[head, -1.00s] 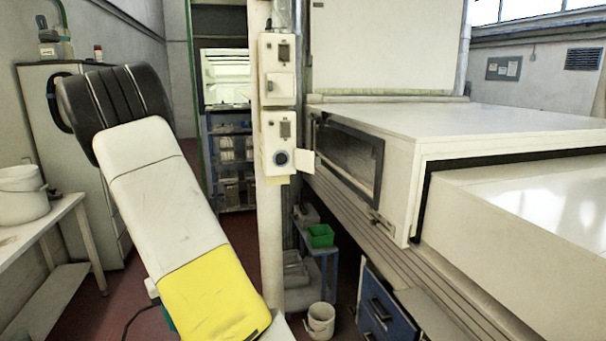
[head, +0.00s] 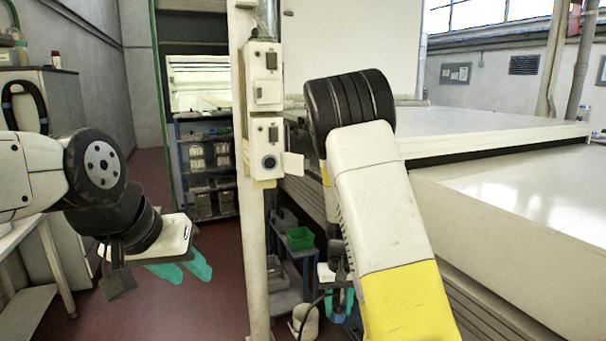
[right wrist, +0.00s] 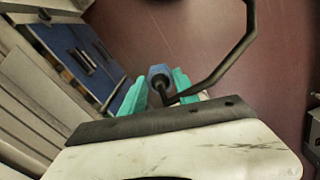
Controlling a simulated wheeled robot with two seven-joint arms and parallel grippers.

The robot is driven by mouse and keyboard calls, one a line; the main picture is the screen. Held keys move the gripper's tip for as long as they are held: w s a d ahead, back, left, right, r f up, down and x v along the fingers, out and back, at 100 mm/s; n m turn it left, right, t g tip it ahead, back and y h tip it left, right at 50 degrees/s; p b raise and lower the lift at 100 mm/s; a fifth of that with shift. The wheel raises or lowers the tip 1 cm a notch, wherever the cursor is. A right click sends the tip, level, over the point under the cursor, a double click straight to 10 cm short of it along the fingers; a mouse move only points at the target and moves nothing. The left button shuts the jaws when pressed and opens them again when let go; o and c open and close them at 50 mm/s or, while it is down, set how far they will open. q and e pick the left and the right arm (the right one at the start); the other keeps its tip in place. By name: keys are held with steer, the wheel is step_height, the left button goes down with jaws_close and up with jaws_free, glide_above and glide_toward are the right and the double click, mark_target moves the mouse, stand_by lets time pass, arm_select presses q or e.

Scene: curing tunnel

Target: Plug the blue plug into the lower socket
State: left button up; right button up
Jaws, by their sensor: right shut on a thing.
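My right gripper (head: 338,303) hangs low, right of the post and below the socket, partly hidden behind my own forearm. In the right wrist view its teal fingers (right wrist: 160,92) are shut on the blue plug (right wrist: 160,72). A black cable (right wrist: 235,50) runs from the plug. My left gripper (head: 181,271) is left of the post over the red floor, its two teal fingers apart and empty.
The upper box (head: 264,76) sits above the lower one. A pale card (head: 293,164) juts out right of the socket. A blue trolley with a green bin (head: 300,238) and a white bucket (head: 305,321) stand near the post. The long white tunnel (head: 500,140) fills the right.

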steer(key=shift+w, duration=0.1)
steer(key=w+a+r+n+t+y, duration=0.1)
steer(key=w+a+r+t, duration=0.3)
steer(key=w, duration=0.5)
steer(key=w+a+r+n+t+y, duration=0.1)
steer(key=w+r+t, duration=0.45)
steer(key=w, duration=0.25)
steer(key=w+a+r+t+y, duration=0.1)
steer(key=a+r+t, duration=0.3)
steer(key=r, duration=0.6)
steer(key=w+a+r+n+t+y, duration=0.1)
steer(key=w+a+r+t+y, duration=0.1)
steer(key=r, duration=0.8)
steer(key=w+a+t, duration=0.1)
steer(key=w+a, duration=0.1)
steer(key=shift+w+a+r+n+t+y, duration=0.25)
steer(key=shift+a+r+n+t+y, duration=0.05)
steer(key=shift+a+r+t, duration=0.1)
steer(key=shift+w, duration=0.15)
steer(key=shift+x, duration=2.75)
steer(key=shift+w+a+f, duration=0.15)
steer(key=shift+w, duration=0.35)
